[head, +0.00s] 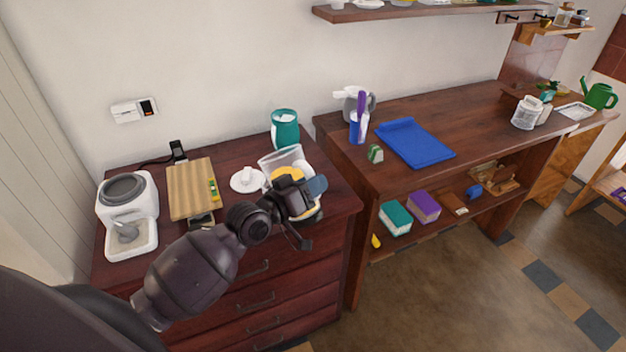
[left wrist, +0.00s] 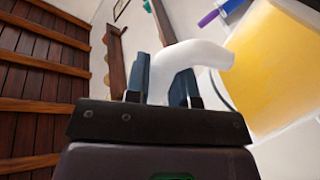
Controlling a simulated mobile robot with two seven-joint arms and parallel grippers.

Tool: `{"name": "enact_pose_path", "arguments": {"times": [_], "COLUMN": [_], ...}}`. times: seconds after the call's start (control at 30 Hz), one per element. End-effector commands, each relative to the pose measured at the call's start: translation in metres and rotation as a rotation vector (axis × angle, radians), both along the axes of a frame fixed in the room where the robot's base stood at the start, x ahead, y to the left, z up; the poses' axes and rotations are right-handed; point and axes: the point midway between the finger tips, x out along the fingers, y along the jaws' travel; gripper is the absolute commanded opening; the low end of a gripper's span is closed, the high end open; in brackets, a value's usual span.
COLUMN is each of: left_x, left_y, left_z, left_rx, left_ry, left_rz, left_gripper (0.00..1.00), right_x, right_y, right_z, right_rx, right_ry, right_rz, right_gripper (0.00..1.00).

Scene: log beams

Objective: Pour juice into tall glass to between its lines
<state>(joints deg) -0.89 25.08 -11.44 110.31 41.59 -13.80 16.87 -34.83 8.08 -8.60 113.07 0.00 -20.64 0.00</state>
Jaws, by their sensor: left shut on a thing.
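My left gripper (head: 312,190) is over the front right part of the dark red chest of drawers. In the left wrist view its fingers (left wrist: 166,85) are shut around the white curved handle (left wrist: 198,62) of a jug. The jug (left wrist: 275,65) holds yellow juice, seen close up through its wall. In the head view yellow juice (head: 288,174) shows just behind my gripper, next to a clear vessel (head: 280,157). My gripper and wrist hide much of this spot. I cannot make out the tall glass or its lines for certain. My right gripper is not in view.
On the chest (head: 232,152) are a white appliance (head: 142,190), a cutting board (head: 188,187), a round white lid (head: 247,180) and a teal canister (head: 285,129). A longer wooden counter (head: 478,120) at right holds a blue mat (head: 415,143) and a blue cup (head: 357,130).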

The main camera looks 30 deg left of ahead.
Motion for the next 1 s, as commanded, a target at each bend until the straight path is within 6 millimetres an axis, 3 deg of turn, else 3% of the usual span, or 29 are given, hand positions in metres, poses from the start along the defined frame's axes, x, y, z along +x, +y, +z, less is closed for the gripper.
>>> {"name": "enact_pose_path", "arguments": {"times": [0.37, 1.0], "left_x": [0.0, 0.003], "left_y": [0.0, 0.006], "left_z": [0.001, 0.01], "left_rx": [-0.021, -0.212], "left_ry": [0.005, 0.083], "left_rz": [0.0, 0.0], "left_gripper": [0.0, 0.0], "right_x": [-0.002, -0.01], "right_y": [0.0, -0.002], "right_z": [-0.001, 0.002], "right_rx": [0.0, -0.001], "right_ry": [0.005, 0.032], "right_rz": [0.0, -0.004], "right_gripper": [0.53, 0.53]}}
